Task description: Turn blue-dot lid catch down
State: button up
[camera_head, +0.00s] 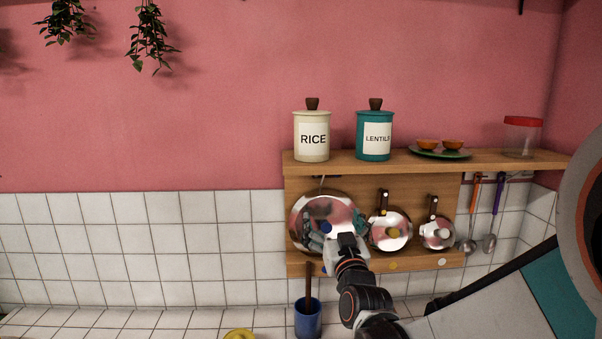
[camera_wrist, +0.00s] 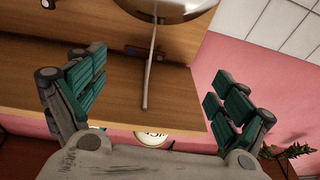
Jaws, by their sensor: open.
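In the wrist view the lid (camera_wrist: 172,8) shows at the top edge. A thin grey bar (camera_wrist: 149,75), apparently the catch, runs from near the lid across the wood.
Two smaller lids (camera_head: 382,240) (camera_head: 429,240) hang to the right, with dark catches above them. RICE (camera_head: 312,153) and LENTILS (camera_head: 374,153) jars stand on the shelf (camera_head: 475,166) above. A blue cup (camera_head: 308,323) stands below. Ladles (camera_head: 489,243) hang at the right.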

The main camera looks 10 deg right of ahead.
jog(key=shift+w+d+r+m+t+h+p, duration=0.2)
jog(key=shift+w+d+r+m+t+h, duration=0.15)
jog(key=shift+t+h, duration=0.2)
jog(key=shift+w+d+r+m+t+h+p, duration=0.25)
jog(key=shift+w+t+h, duration=0.2)
jog(key=shift+t, duration=0.2)
jog(key=a+x, duration=0.1)
jog(key=x, duration=1.2)
jog(key=shift+w+d, duration=0.25)
jog(key=shift+d, duration=0.15)
jog(key=shift+c, duration=0.2)
jog(key=c, duration=1.5)
jog(key=shift+o, duration=0.2)
